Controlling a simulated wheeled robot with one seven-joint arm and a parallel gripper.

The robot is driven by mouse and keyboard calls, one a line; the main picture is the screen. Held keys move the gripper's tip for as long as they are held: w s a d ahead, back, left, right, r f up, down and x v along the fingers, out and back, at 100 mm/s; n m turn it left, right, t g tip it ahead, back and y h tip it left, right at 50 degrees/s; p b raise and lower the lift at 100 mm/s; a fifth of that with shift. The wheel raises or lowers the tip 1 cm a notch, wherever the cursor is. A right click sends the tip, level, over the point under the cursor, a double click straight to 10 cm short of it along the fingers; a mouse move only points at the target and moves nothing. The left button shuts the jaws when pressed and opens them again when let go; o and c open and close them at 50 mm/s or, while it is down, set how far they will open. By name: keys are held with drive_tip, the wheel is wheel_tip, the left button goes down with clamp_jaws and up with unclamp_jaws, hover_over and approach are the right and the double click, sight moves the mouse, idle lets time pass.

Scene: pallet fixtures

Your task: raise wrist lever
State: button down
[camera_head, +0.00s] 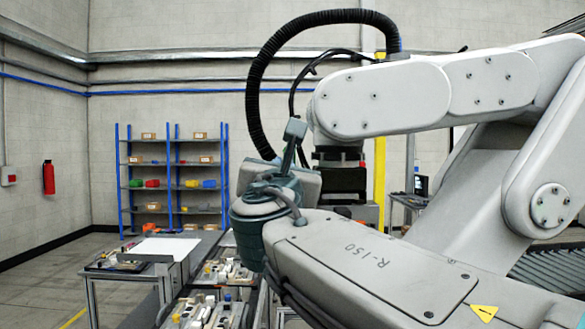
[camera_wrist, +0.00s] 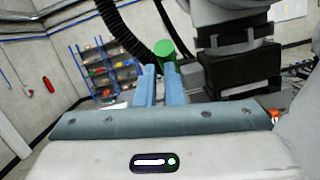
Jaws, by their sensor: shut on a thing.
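In the wrist view my gripper (camera_wrist: 159,72) shows two blue fingers close together, reaching away from a teal palm bar. A green handle with a rounded end (camera_wrist: 163,49) is at the fingertips, and the fingers are shut on it. Its lower part is hidden by the fingers. In the head view a grey-teal lever-shaped piece (camera_head: 294,131) stands tilted above a teal wrist joint (camera_head: 262,215). I cannot tell from the head view how the fingers meet the handle.
A black block (camera_wrist: 240,75) and a ribbed black hose (camera_wrist: 125,30) are close beyond the fingers. Large grey arm links marked R-150 fill the right of the head view. A table (camera_head: 160,248) and a blue shelf (camera_head: 228,180) stand at left and back.

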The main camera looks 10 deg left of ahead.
drive_tip(key=shift+s+d+r, duration=0.1)
drive_tip(key=shift+d+r, duration=0.1)
drive_tip(key=shift+r, duration=0.25)
drive_tip(key=shift+s+d+r, duration=0.1)
drive_tip(key=shift+d+r, duration=0.05)
drive_tip(key=shift+r, duration=0.25)
wheel_tip(320, 180, down, 4)
drive_tip(key=s+b, duration=0.2)
drive_tip(key=b, duration=0.1)
drive_tip(key=s+r, duration=0.4)
drive_tip(key=s, duration=0.5)
drive_tip(key=shift+d+r, duration=0.35)
drive_tip(key=shift+r, duration=0.05)
